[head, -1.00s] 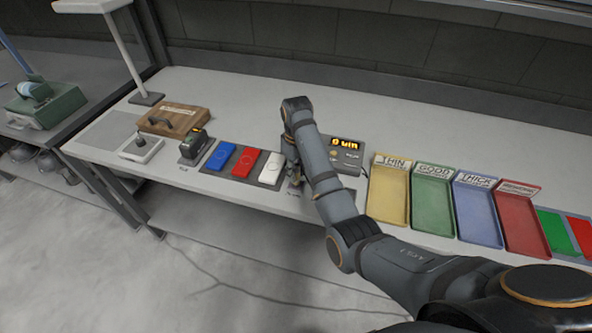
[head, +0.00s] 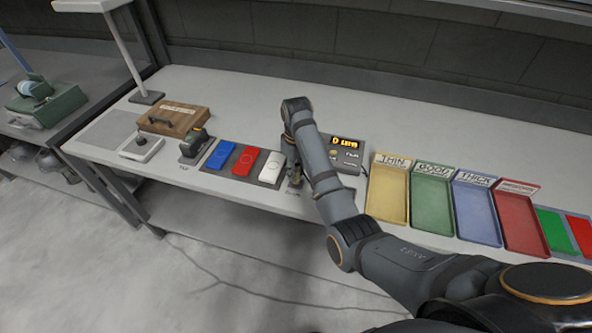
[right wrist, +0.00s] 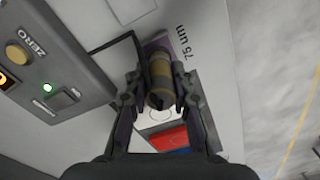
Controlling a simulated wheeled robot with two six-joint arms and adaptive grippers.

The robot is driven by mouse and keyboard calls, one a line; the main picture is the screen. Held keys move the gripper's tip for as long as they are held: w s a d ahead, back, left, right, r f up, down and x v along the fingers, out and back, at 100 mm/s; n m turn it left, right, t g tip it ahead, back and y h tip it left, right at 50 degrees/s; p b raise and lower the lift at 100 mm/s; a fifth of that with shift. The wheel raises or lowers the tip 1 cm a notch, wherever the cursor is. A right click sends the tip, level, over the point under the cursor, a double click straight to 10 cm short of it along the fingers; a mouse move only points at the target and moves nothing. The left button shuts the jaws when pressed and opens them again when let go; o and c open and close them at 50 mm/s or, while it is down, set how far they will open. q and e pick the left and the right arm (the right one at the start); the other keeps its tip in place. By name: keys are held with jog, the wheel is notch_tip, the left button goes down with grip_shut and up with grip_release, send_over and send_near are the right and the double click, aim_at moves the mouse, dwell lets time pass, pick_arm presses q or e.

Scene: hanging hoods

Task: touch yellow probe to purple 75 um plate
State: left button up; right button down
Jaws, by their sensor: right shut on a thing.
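My right gripper (right wrist: 158,88) is shut on the yellow probe (right wrist: 160,75), a short banded cylinder. The purple plate (right wrist: 157,45), with "75 um" printed beside it, lies on the bench directly beyond the probe's far end. The probe hides part of the plate, and I cannot tell whether the two touch. In the head view my right gripper (head: 295,168) is low over the bench at the left of the gauge box, partly behind my arm. My left gripper is not in view.
The gauge box (head: 350,150) with a lit display stands close to the gripper. Blue, red (head: 246,159) and white (head: 271,165) plates lie to its left. Labelled trays, including THIN (head: 388,190) and GOOD (head: 433,200), stand right. The rear bench is clear.

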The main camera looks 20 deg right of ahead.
jog(key=shift+s+f+p, duration=0.1)
jog(key=shift+p, duration=0.4)
dwell(1.6)
notch_tip(320, 180, up, 7)
jog(key=p, duration=0.9)
jog(key=shift+r, duration=0.2)
jog(key=shift+f, duration=0.1)
